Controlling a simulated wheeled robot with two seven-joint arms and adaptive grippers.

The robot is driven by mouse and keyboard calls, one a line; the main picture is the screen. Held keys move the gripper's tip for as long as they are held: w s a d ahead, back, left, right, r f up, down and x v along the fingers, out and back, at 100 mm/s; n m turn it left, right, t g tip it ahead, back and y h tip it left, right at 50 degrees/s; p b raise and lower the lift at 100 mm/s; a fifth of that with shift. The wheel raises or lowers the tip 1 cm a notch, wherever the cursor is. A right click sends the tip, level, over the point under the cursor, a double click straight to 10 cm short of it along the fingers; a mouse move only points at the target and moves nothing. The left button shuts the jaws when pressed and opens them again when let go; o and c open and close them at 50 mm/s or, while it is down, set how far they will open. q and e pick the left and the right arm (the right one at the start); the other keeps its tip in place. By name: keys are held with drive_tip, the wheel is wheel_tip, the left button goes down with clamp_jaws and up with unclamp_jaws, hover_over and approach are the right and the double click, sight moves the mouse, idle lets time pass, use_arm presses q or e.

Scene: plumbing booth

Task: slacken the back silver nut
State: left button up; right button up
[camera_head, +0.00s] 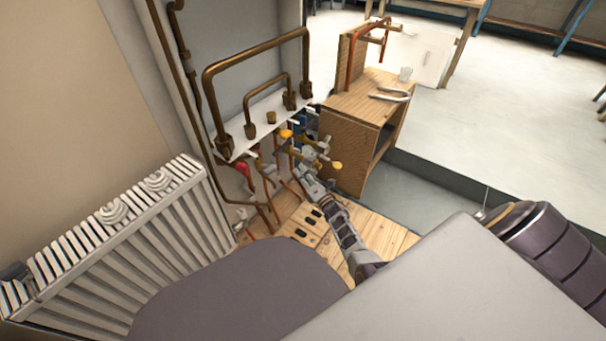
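A cluster of pipe fittings (312,146) with yellow knobs and silver-grey bodies sits below the white shelf, left of the wooden cabinet. The silver nuts are too small to tell apart, and I cannot single out the back one. My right gripper (304,174) reaches in from below, with its tip close to the front of these fittings. I cannot tell whether it touches any of them or whether its fingers are open or shut. My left gripper is not in view.
A white radiator (110,235) stands at the left. Thick brown pipes (255,62) rise above the white shelf (262,132). A red-handled valve (244,169) is left of the fittings.

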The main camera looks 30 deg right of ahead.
idle(0.4)
drive_tip(key=shift+a+r+m, duration=0.15)
drive_tip(key=shift+a+m, duration=0.05)
drive_tip(key=shift+m, duration=0.4)
